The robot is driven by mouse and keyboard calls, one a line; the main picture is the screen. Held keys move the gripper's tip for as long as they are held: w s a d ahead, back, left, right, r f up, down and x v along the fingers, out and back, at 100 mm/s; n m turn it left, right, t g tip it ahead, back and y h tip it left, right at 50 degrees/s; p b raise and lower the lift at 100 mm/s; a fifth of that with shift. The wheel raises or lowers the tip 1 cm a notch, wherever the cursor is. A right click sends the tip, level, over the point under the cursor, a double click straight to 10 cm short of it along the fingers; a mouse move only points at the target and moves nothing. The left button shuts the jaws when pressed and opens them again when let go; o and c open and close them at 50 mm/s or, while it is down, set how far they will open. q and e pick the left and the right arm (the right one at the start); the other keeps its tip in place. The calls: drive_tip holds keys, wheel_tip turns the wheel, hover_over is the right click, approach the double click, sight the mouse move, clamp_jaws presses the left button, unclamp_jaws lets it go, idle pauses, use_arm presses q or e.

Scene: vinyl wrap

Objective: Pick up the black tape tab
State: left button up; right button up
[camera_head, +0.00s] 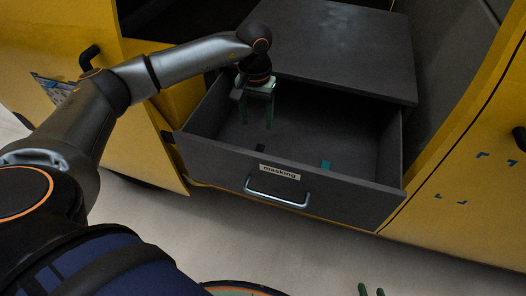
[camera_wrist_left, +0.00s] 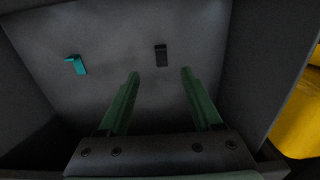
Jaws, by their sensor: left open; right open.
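The black tape tab (camera_head: 260,148) lies on the floor of the open grey drawer, left of its middle. It also shows in the left wrist view (camera_wrist_left: 161,55), dark and upright in the picture, just beyond the gap between the fingertips. My left gripper (camera_head: 259,125) points down inside the drawer, open and empty, its green fingers apart and behind the tab in the head view. The left wrist view shows both fingers (camera_wrist_left: 160,73) with nothing between them. My right gripper (camera_head: 371,291) shows only as two green fingertips at the bottom edge, apart and empty.
A teal tab (camera_head: 326,165) lies in the same drawer, right of the black one. The drawer's front (camera_head: 325,188) carries a "masking" label (camera_head: 280,172) and a metal handle (camera_head: 277,197). Drawer walls surround the left gripper. A dark panel (camera_head: 335,45) overhangs the back.

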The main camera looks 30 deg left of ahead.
use_arm(q)
approach(257, 147)
drive_tip(key=s+d, duration=0.1)
drive_tip(key=s, duration=0.2)
drive_tip(key=shift+d, duration=0.4)
drive_tip(key=shift+w+a+f, duration=0.1)
drive_tip(key=shift+w+f, duration=0.05)
drive_tip(key=shift+f, duration=1.45)
drive_tip(key=shift+w+f, duration=0.1)
drive_tip(key=shift+f, duration=1.5)
clamp_jaws()
